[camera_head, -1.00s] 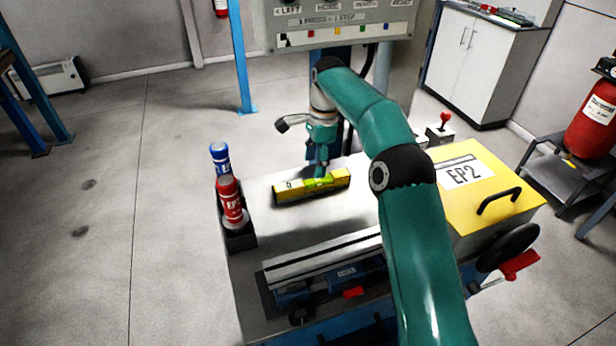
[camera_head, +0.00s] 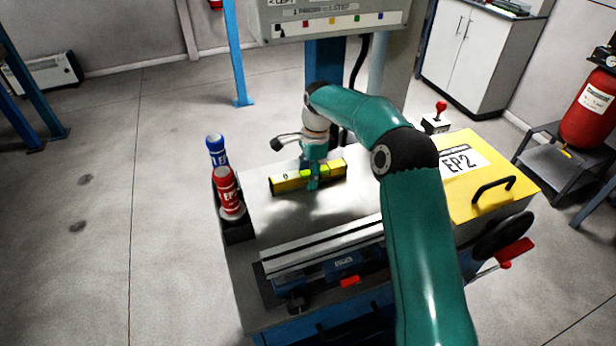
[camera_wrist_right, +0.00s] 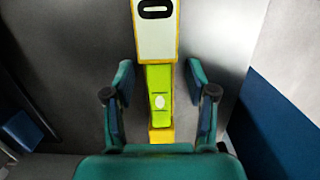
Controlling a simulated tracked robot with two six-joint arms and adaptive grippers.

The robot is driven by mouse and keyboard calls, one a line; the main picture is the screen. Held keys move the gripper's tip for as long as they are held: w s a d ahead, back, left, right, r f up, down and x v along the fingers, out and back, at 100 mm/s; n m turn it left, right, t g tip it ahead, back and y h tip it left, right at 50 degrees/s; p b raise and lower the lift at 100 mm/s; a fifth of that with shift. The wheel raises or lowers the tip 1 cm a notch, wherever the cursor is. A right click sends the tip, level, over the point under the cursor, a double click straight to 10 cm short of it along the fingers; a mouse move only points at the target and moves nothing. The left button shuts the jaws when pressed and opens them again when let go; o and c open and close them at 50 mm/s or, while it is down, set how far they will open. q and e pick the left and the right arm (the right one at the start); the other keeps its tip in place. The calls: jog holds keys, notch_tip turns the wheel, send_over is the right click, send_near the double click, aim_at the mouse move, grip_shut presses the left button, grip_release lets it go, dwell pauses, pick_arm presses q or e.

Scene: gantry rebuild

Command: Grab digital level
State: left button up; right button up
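The digital level (camera_head: 289,184) is a yellow bar with a green vial section, lying on the grey top of the workbench. In the right wrist view the level (camera_wrist_right: 160,95) runs upward between the fingers, with its pale display end at the top. My right gripper (camera_head: 313,183) is at the middle of the level and covers part of it. In the right wrist view my right gripper (camera_wrist_right: 160,105) is open, one finger on each side of the level, with a gap on both sides. My left gripper is not in view.
Red (camera_head: 228,190) and blue (camera_head: 217,150) bottles stand in a black holder at the bench's left edge. A vise-like rail (camera_head: 320,250) lies in front of the level. A yellow EP2 box (camera_head: 500,205) is at the right. A control panel (camera_head: 330,20) hangs behind.

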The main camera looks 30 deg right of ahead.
grip_shut()
jog(key=shift+r, duration=0.2)
